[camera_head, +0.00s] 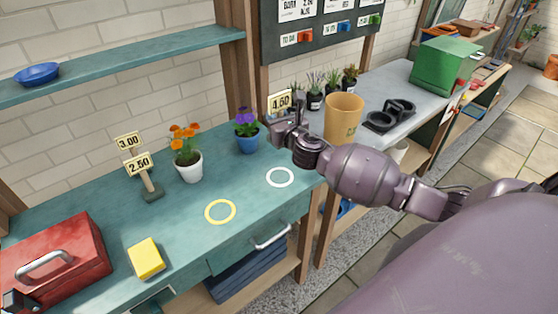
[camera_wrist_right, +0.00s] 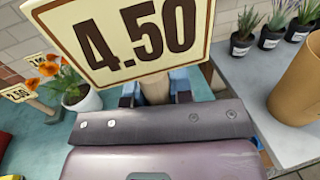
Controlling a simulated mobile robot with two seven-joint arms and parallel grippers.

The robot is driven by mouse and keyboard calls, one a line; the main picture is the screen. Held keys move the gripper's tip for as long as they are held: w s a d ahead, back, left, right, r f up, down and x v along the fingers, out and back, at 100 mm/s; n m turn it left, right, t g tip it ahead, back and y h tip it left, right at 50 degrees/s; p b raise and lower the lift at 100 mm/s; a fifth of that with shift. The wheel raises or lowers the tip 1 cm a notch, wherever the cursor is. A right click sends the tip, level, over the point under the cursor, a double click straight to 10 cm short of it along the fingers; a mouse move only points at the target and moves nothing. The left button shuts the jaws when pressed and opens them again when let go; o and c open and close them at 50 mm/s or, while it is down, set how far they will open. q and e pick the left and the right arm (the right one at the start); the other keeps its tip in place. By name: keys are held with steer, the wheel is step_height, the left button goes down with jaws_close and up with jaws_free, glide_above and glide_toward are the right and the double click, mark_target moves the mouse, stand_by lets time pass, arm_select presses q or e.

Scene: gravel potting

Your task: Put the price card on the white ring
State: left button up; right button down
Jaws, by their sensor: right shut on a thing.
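The price card reading 4.50 (camera_head: 281,101) is held up by my right gripper (camera_head: 290,124), which is shut on its stem. The card fills the upper part of the right wrist view (camera_wrist_right: 133,36), upright with a slight tilt. In the head view it is in front of the wall, beyond the white ring and well above the bench. The white ring (camera_head: 268,180) lies flat and empty on the teal bench, near its right end, below and a little left of the gripper. My left gripper (camera_head: 18,301) shows only in part at the lower left corner, by the red toolbox.
A yellow ring (camera_head: 205,212) lies left of the white one. A blue pot with purple flowers (camera_head: 248,138) stands behind the white ring. A white pot with orange flowers (camera_head: 189,165), a card stand (camera_head: 151,191), a yellow sponge (camera_head: 146,259) and a red toolbox (camera_head: 75,262) are further left.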

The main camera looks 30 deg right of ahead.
step_height(320, 180, down, 14)
steer(key=b, duration=0.5)
steer(key=shift+f, duration=0.2)
steer(key=shift+r, duration=0.1)
